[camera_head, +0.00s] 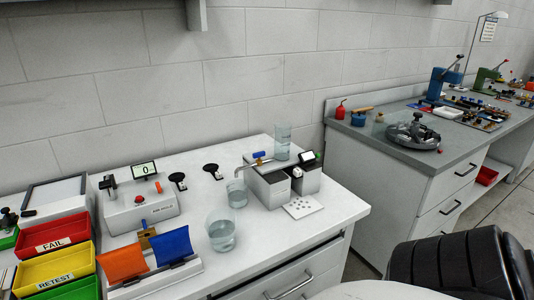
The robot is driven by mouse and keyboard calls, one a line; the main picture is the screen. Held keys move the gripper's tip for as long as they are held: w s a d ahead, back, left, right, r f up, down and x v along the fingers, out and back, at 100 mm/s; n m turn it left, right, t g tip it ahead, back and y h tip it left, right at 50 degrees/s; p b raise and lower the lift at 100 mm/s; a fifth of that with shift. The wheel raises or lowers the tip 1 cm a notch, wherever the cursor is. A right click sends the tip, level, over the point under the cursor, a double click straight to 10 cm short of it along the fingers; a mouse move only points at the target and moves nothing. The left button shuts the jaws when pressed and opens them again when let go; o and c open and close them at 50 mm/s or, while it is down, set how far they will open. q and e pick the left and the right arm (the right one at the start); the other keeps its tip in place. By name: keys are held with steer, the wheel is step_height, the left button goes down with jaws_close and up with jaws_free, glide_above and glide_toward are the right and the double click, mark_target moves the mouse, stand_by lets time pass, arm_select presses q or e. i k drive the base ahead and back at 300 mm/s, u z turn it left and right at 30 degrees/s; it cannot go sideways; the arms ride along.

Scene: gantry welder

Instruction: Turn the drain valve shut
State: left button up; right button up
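A small blue lever handle (259,154), which looks like the drain valve, sits on a metal spout (245,163) at the top of a grey-and-white box unit (268,185). I cannot tell from its angle whether the valve is open or shut. A clear cylinder (283,140) stands upright on the unit, just right of the handle. A clear glass (237,193) stands below the spout's left end. Whether liquid is flowing is too small to tell. Neither of my grippers is in view.
A larger clear beaker (221,232) stands in front of the glass. A black chair (460,262) is at lower right.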

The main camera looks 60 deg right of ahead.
mark_target(258, 155)
steer(key=u, duration=0.05)
steer(key=k, duration=0.5)
steer(key=z, duration=0.75)
